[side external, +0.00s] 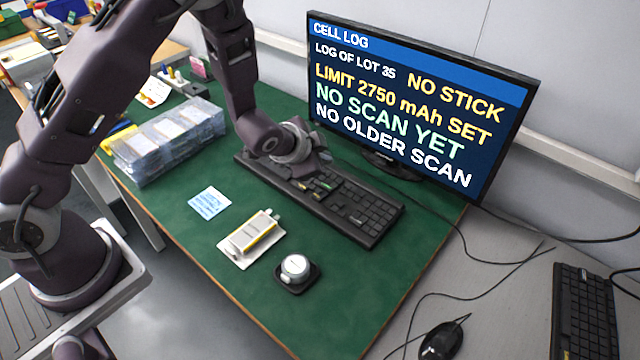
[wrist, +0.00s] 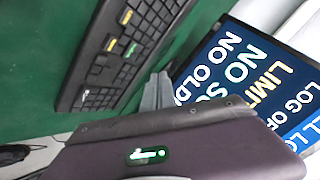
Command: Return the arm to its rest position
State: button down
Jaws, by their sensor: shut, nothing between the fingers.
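My gripper (side external: 308,178) is at the end of my arm, low over the black keyboard (side external: 370,211) on the green mat. It is shut with nothing held. I cannot tell whether its tips touch the keys. In the wrist view the grey fingers (wrist: 156,92) show together beside the keyboard (wrist: 125,50), which has a few yellow and green keys. The monitor (side external: 420,100) stands behind, reading "NO STICK", "LIMIT 2750 mAh SET", "NO SCAN YET" and "NO OLDER SCAN".
A pouch cell (side external: 252,234) lies on a pale pad. A round white-topped device (side external: 295,269) sits in a black holder nearby. A blue-white card (side external: 209,203) and a clear tray (side external: 168,141) of cells lie leftward. Cables, a mouse (side external: 441,341) and another keyboard (side external: 585,312) are at right.

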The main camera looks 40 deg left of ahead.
jog(key=s+a+r+n+g+h, duration=0.1)
jog(key=s+r+n, duration=0.1)
jog(key=s+r, duration=0.5)
jog(key=s+a+r+n+g, duration=0.1)
jog(key=s+r+n, duration=0.25)
jog(key=r, duration=0.75)
jog(key=s+r+n, duration=0.1)
jog(key=s+r, duration=0.1)
jog(key=s, duration=0.9)
jog(key=s+r+n+g, duration=0.1)
jog(key=s+r, duration=0.2)
jog(key=s, duration=0.8)
jog(key=shift+r, duration=0.2)
